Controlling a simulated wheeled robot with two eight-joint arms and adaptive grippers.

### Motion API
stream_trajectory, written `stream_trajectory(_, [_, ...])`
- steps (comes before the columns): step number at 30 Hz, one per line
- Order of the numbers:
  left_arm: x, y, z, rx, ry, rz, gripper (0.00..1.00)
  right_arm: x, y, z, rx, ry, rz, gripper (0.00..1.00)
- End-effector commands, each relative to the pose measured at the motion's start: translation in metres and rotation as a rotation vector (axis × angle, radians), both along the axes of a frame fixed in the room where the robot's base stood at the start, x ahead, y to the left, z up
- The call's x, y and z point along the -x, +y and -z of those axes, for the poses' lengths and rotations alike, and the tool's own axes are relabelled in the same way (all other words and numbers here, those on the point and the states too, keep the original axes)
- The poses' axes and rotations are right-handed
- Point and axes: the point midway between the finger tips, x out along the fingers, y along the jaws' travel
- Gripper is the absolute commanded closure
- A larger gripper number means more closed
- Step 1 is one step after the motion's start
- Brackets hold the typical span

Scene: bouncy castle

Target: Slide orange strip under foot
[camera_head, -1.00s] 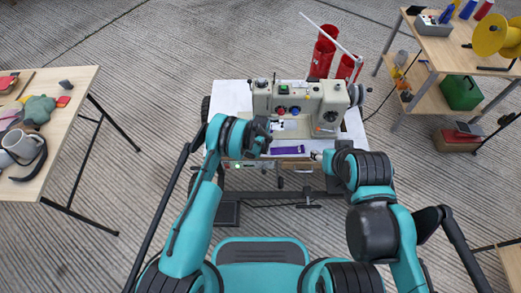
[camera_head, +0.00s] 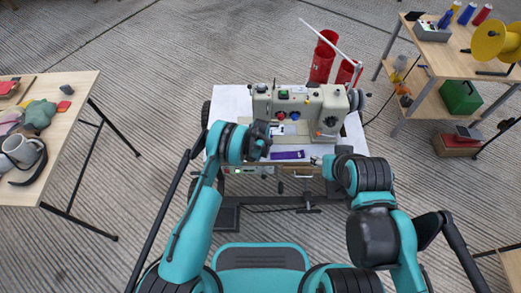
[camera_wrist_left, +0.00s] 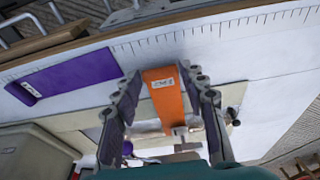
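In the left wrist view the orange strip (camera_wrist_left: 165,92), with a small white label, lies between the fingers of my left gripper (camera_wrist_left: 164,80). A gap shows on each side of the strip, so the gripper is open around it. In the head view my left gripper (camera_head: 263,138) is at the front left of the cream sewing machine (camera_head: 328,112) and hides the strip. The presser foot cannot be made out clearly. My right gripper (camera_head: 318,161) is at the table's front edge, right of a purple strip (camera_head: 288,155); its opening is too small to tell.
The purple strip (camera_wrist_left: 68,80) also lies flat near the ruled table edge in the left wrist view. The white sewing table (camera_head: 230,100) has bare space at its back left. Red bins (camera_head: 322,62) stand behind it. Wooden tables stand left (camera_head: 70,130) and right (camera_head: 440,50).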

Motion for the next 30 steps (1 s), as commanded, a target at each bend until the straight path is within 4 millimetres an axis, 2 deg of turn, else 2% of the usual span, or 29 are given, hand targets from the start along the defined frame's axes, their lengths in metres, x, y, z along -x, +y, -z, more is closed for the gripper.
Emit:
stream_trajectory(10, [0.0, 0.0, 0.0, 0.0, 0.0, 0.0, 0.39, 0.0, 0.0, 0.0, 0.0, 0.0, 0.0, 0.53])
stream_trajectory(14, [0.001, 0.0, -0.009, 0.0, 0.0, 0.0, 0.39, 0.0, 0.0, 0.0, 0.0, 0.0, 0.0, 0.53])
stream_trajectory(17, [0.004, 0.0, -0.024, 0.0, 0.0, 0.0, 0.39, 0.0, 0.0, 0.0, 0.0, 0.0, 0.0, 0.53])
stream_trajectory(24, [0.015, 0.0, -0.074, 0.0, 0.0, 0.0, 0.39, 0.0, 0.0, 0.0, 0.0, 0.0, 0.0, 0.53])
stream_trajectory(30, [0.021, 0.0, -0.105, 0.0, 0.0, 0.0, 0.39, 0.0, 0.0, 0.0, 0.0, 0.0, 0.0, 0.53])
